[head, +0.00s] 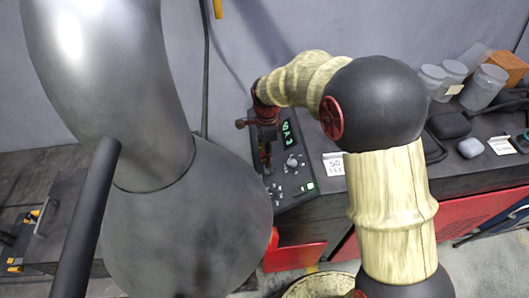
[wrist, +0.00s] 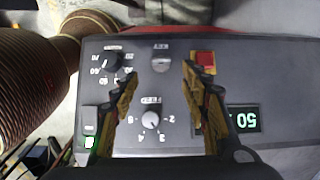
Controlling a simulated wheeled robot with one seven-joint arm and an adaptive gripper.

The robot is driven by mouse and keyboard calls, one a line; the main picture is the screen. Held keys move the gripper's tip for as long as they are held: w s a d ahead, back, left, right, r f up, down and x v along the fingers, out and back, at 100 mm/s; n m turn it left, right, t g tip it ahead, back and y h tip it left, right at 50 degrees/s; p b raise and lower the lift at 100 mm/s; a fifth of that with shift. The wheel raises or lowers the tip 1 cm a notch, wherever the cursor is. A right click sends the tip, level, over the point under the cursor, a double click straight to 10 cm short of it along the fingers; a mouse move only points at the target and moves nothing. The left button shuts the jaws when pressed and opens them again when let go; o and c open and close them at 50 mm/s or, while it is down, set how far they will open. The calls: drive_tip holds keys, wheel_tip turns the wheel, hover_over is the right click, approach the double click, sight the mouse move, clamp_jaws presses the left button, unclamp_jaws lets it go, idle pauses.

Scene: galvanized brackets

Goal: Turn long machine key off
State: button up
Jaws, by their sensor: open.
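The machine's control panel (wrist: 205,130) lies under my gripper (wrist: 164,66) in the wrist view, with its lettering upside down. The small metal key (wrist: 161,61) sits beside the label KEY at the far side of the panel. My gripper is open and empty, one finger on each side of the key in the picture. I cannot tell how high the fingertips are above it or which way the key is turned. In the head view my gripper (head: 265,142) is over the left edge of the panel (head: 300,180) and the key cannot be made out.
In the wrist view a black dial (wrist: 114,62), a red button (wrist: 205,59), a FEED knob (wrist: 151,121) and a green-digit display (wrist: 246,119) surround the key. A ribbed brown cylinder (wrist: 30,60) stands left. In the head view, jars (head: 484,88) stand on the bench right.

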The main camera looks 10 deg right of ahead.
sight(267, 170)
drive_tip(key=shift+w+a+f, duration=0.15)
drive_tip(key=shift+f, duration=0.2)
wheel_tip(267, 170, down, 8)
drive_tip(key=shift+r, duration=0.25)
drive_tip(key=shift+c, duration=1.1)
drive_tip(key=c, duration=0.9)
